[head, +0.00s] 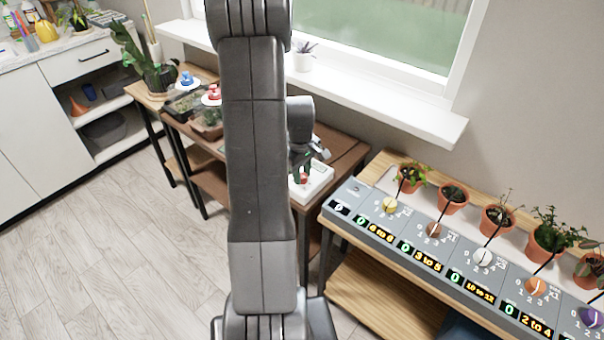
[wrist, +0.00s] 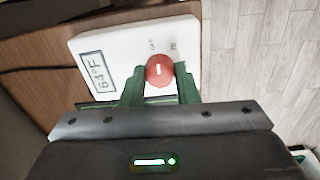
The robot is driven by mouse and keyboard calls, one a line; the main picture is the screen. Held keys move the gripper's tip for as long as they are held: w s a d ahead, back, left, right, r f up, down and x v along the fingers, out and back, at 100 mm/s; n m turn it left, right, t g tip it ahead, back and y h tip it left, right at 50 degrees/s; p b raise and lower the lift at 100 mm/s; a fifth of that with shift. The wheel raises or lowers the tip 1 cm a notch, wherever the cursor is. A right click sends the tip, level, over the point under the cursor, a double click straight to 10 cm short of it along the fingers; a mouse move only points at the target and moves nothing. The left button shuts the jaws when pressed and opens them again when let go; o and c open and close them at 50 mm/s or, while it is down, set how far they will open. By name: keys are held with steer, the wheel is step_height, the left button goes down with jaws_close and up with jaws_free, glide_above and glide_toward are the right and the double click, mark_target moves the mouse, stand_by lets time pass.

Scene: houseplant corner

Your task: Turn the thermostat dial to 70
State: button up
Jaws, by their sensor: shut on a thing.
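The thermostat is a white box (wrist: 110,47) on the brown table, and it also shows in the head view (head: 318,176). Its small display (wrist: 97,72) seems to read 64°F, sideways in the wrist view. The red dial (wrist: 160,70) has a white pointer line, and small marks beside it are too blurred to read surely. My gripper (wrist: 159,78) has its green fingers on either side of the dial, shut on it. In the head view my gripper (head: 303,160) is above the box, and my arm covers part of the table.
A grey panel (head: 345,192) with several dials and displays, and potted plants (head: 453,198) behind it, stands on a wooden bench at right. Plant trays (head: 185,103) are left of my arm. A window sill (head: 400,95) runs behind. The floor (head: 110,245) at left is clear.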

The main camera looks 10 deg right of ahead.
steer(key=m+b, duration=0.1)
steer(key=m, duration=0.5)
steer(key=shift+m, duration=0.4)
steer(key=shift+w, duration=0.1)
stand_by(0.3)
steer(key=o, duration=1)
steer(key=shift+r, duration=0.1)
steer(key=r, duration=1.3)
steer(key=shift+a+r+p, duration=0.3)
steer(key=shift+r+p, duration=0.05)
steer(key=shift+f, duration=0.1)
